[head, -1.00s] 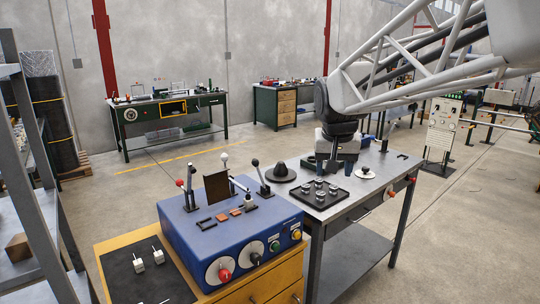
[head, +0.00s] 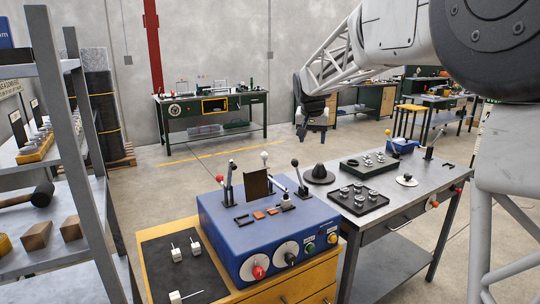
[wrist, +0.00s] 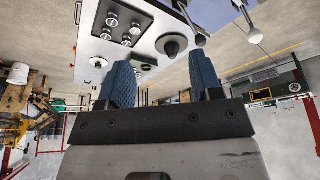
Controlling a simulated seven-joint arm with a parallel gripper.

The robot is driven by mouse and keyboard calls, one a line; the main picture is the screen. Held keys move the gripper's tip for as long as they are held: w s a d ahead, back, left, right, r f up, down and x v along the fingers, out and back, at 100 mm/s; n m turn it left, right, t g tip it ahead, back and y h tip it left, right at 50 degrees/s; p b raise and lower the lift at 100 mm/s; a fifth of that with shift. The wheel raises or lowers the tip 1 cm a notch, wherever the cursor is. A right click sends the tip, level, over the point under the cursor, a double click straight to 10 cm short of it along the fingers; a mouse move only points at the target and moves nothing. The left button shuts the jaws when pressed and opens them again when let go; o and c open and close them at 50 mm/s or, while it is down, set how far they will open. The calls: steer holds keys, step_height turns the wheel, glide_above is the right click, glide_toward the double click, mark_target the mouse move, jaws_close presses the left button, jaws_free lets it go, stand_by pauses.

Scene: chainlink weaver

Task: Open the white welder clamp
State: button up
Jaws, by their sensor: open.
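The blue welder box (head: 262,238) sits on the yellow cabinet, with upright levers on top. The white clamp's lever, with a white ball knob (head: 264,156), stands upright behind the dark plate, between the red-knobbed lever (head: 221,179) and a black-knobbed lever (head: 295,163). My gripper (head: 312,136) is open and empty, pointing down, and appears behind the welder in the head view. In the wrist view my two blue fingers (wrist: 165,88) are spread apart.
A grey bench (head: 425,188) right of the welder holds a black cone (head: 319,172) and a black tray (head: 358,212) of metal parts. A metal shelf (head: 85,165) stands at left. The floor behind the welder is clear.

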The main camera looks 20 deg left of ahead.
steer(key=w+a+f, duration=0.3)
steer(key=w+a, duration=0.5)
steer(key=a, duration=0.2)
glide_toward(264, 153)
step_height(264, 153, down, 3)
steer(key=shift+w+r+t, duration=0.2)
steer(key=shift+w+t, duration=0.2)
steer(key=shift+f, duration=0.1)
steer(key=shift+x, duration=3.8)
steer(key=shift+c, duration=0.2)
jaws_close()
